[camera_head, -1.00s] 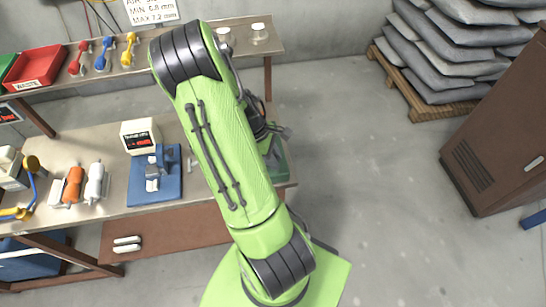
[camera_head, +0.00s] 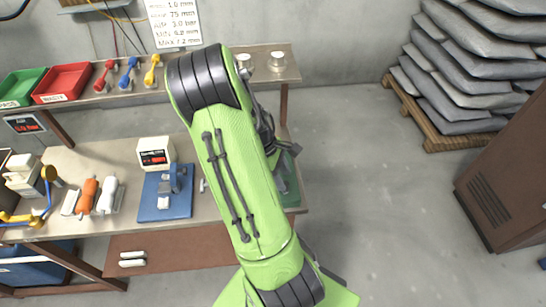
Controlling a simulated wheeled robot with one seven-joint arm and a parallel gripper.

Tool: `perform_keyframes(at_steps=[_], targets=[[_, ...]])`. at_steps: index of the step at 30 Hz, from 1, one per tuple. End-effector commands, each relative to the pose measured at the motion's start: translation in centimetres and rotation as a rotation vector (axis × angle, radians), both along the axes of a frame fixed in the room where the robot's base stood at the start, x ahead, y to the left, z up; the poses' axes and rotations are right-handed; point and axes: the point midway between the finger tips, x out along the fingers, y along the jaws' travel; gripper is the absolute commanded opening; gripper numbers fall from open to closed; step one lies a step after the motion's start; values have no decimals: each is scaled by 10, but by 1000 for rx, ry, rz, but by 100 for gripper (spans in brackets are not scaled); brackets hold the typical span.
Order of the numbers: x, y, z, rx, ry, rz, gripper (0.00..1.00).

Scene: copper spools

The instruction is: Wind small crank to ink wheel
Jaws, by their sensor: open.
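A blue device (camera_head: 166,193) on a flat blue base stands on the workbench, left of my arm. A small grey handle-like part (camera_head: 204,185) shows at its right side; it may be the small crank, but I cannot tell how it joins on. No ink wheel can be made out for certain. An orange roller (camera_head: 87,196) and a white roller (camera_head: 107,195) lie on holders further left. My gripper (camera_head: 264,124) shows only as dark parts behind my green arm, above the right end of the bench. It holds nothing that I can see, and its fingertips are mostly hidden.
A white display box (camera_head: 154,152) stands behind the blue device. The upper shelf bears a green bin (camera_head: 22,86), a red bin (camera_head: 62,83), red, blue and yellow tools, and two pale spools (camera_head: 277,61). Stacked sacks (camera_head: 470,70) and a brown cabinet (camera_head: 510,180) stand right; floor between is clear.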

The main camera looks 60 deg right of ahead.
Motion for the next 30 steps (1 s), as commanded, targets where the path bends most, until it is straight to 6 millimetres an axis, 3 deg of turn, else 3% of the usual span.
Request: perform_keyframes(at_steps=[1, 6, 12, 16, 30], targets=[[7, 1, 18, -5, -7, 4, 49], [25, 7, 63, -4, -5, 3, 49], [40, 12, 102, -3, -3, 2, 49], [44, 13, 111, -1, -1, 0, 49], [44, 13, 111, 0, 0, 0, 49]])
